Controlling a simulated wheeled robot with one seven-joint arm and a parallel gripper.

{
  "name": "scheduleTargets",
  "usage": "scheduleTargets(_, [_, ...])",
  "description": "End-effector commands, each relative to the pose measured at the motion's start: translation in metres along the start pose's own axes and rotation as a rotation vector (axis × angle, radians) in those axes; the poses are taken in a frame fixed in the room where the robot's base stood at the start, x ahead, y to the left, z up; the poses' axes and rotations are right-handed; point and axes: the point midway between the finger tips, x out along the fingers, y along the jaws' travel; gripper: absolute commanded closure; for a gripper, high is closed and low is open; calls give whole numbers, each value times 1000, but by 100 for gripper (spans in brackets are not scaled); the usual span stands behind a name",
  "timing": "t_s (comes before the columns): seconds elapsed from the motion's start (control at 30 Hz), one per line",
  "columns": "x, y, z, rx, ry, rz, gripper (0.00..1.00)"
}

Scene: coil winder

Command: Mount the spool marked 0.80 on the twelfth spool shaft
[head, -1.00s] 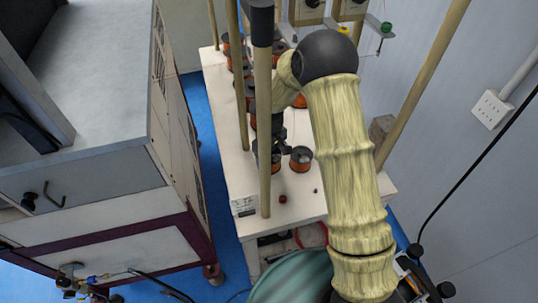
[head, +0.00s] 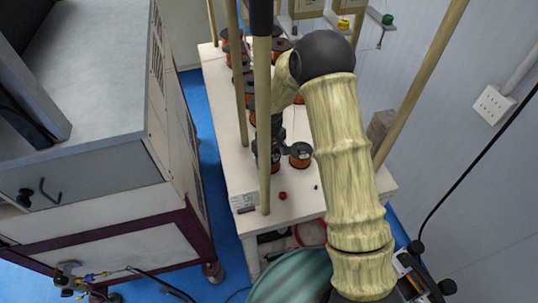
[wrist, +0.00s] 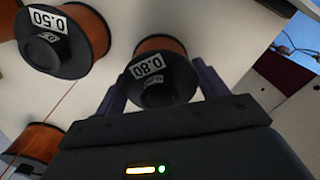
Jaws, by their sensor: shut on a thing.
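The spool marked 0.80 (wrist: 168,82), with dark flanges and copper-coloured winding, is between the two fingers of my gripper (wrist: 158,72) in the wrist view. The fingers are shut on its sides and its label faces the camera. My arm hides part of the gripper and table. I cannot make out the twelfth spool shaft.
A spool marked 0.50 (wrist: 62,42) stands close by on the left in the wrist view, with another spool (wrist: 36,143) below it. More spools stand along the white table (head: 232,166). Wooden poles (head: 263,120) rise nearby. A small red object (head: 282,196) lies near the front.

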Motion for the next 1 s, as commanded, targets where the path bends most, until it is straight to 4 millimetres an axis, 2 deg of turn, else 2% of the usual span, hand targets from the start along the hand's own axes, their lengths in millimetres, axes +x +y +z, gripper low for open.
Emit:
scheduleTargets(0.77, [17,0,0,0,1,1,71])
scheduleTargets(0.8, [17,0,-1,0,1,1,24])
scheduleTargets(0.9, [17,0,0,0,1,1,4])
scheduleTargets(1.0, [17,0,0,0,1,1,2])
